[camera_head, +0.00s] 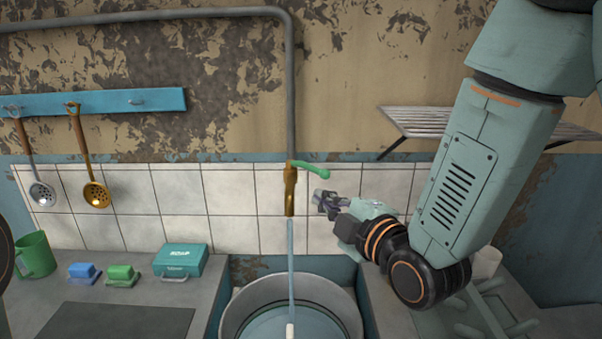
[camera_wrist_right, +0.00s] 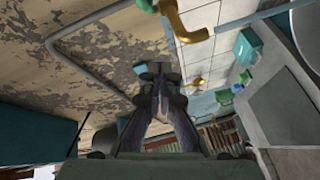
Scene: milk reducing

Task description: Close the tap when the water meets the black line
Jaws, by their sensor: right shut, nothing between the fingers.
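The brass tap (camera_head: 290,190) with a green lever handle (camera_head: 311,169) is mounted on the pipe in front of the tiled wall. The lever points to the right. A stream of water (camera_head: 291,262) runs from the tap into a large metal pot (camera_head: 231,318) in the sink. Water (camera_head: 280,327) shows inside the pot; I cannot make out a black line. My right gripper (camera_head: 322,201) is shut and empty, just right of the tap and below the lever, apart from both. The tap also shows at the top of the right wrist view (camera_wrist_right: 186,22). My left gripper is not in view.
A teal box (camera_head: 180,260), a green sponge holder (camera_head: 122,275), a blue one (camera_head: 84,272) and a green mug (camera_head: 36,255) stand on the left counter. Two ladles hang from a blue rail (camera_head: 110,102). A slatted shelf (camera_head: 420,122) is behind my right arm.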

